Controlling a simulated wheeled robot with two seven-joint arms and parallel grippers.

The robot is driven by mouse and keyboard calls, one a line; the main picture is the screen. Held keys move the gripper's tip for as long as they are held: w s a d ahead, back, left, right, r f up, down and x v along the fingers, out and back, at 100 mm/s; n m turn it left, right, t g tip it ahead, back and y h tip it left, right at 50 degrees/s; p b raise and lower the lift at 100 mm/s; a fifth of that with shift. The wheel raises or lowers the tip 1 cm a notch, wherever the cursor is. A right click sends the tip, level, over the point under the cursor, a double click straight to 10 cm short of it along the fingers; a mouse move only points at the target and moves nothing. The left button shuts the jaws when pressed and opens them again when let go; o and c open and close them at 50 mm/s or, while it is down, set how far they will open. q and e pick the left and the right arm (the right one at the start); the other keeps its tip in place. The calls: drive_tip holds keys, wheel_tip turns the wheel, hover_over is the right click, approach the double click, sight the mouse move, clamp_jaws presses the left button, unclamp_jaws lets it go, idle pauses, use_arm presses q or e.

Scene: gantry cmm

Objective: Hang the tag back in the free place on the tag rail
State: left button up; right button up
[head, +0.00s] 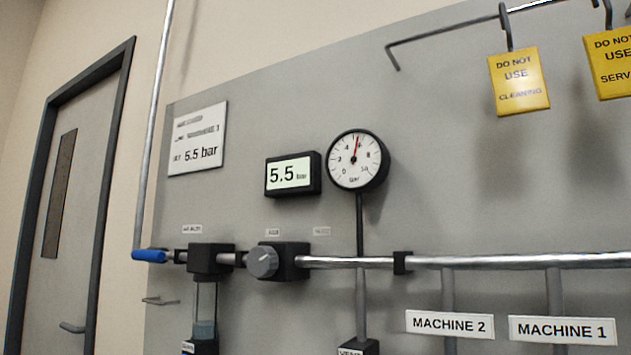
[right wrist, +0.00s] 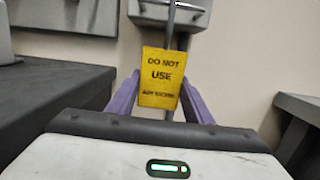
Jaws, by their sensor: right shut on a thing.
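A yellow tag reading "DO NOT USE" (right wrist: 161,77) shows in the right wrist view, its lowest line too blurred to read surely. My right gripper (right wrist: 160,100) is shut on this tag, with a purple finger on each side of it. In the head view the dark tag rail (head: 445,36) runs along the top right of the grey panel. A yellow cleaning tag (head: 519,82) and another yellow tag (head: 614,62), cut by the picture edge, hang from it by hooks. The rail's left stretch, by its bent end, is bare. My left gripper is in neither view.
The grey panel (head: 440,150) carries a round gauge (head: 357,160), a 5.5 bar display (head: 292,174) and a metal pipe (head: 500,261) below. A door (head: 90,190) is at the left. Dark surfaces stand at the left (right wrist: 60,95) and right (right wrist: 300,110) in the right wrist view.

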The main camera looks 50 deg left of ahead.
drive_tip(key=shift+r+p, duration=0.9)
drive_tip(key=shift+r, duration=0.2)
drive_tip(key=shift+s, duration=0.15)
drive_tip(key=r+v, duration=0.1)
drive_tip(key=v, duration=0.8)
drive_tip(key=shift+s+d+r+b, duration=0.2)
drive_tip(key=shift+s+b, duration=0.25)
